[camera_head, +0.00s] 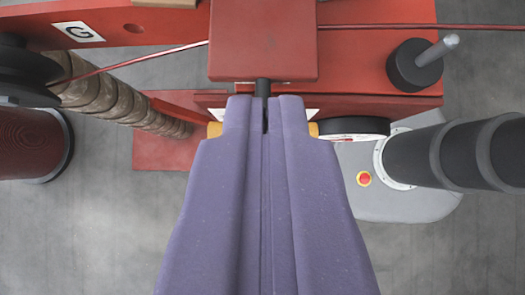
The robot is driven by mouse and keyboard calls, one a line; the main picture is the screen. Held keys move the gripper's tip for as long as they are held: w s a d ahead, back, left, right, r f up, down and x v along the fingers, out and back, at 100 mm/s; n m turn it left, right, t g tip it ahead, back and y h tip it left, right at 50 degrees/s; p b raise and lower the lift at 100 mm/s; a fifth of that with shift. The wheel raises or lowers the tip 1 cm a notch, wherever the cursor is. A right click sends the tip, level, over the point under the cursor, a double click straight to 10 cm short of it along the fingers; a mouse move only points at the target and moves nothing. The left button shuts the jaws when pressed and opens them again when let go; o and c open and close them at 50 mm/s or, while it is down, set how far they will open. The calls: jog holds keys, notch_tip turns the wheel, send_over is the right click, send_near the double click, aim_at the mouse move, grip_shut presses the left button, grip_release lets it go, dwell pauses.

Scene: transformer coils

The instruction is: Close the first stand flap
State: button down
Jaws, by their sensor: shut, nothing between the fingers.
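My gripper (265,103) shows as two long purple fingers coming up from the bottom of the view, shut together with only a thin dark seam between them. Its tips are at a short black pin (263,87) below a red square plate (263,40); I cannot tell if they touch it. The plate is on or in front of a red stand (365,70). Which part is the first stand flap, and whether it is open, I cannot tell for sure. The fingers hide what lies directly below the plate.
A red beam with a "G" label (78,32) and a brown wrapped cylinder (125,100) are at left. A dark spool (30,125) stands at the left edge. A black knob (415,65) with a metal pin is at right. A red button (364,178) sits on a grey base (400,205).

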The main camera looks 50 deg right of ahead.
jog(key=shift+s+a+f+b, duration=0.1)
jog(key=shift+a+f+b, duration=0.05)
jog(key=shift+f+b, duration=0.5)
jog(key=shift+s+a+f+b, duration=0.1)
jog(key=shift+a+f+b, duration=0.05)
jog(key=shift+f+b, duration=0.5)
jog(key=shift+f, duration=0.15)
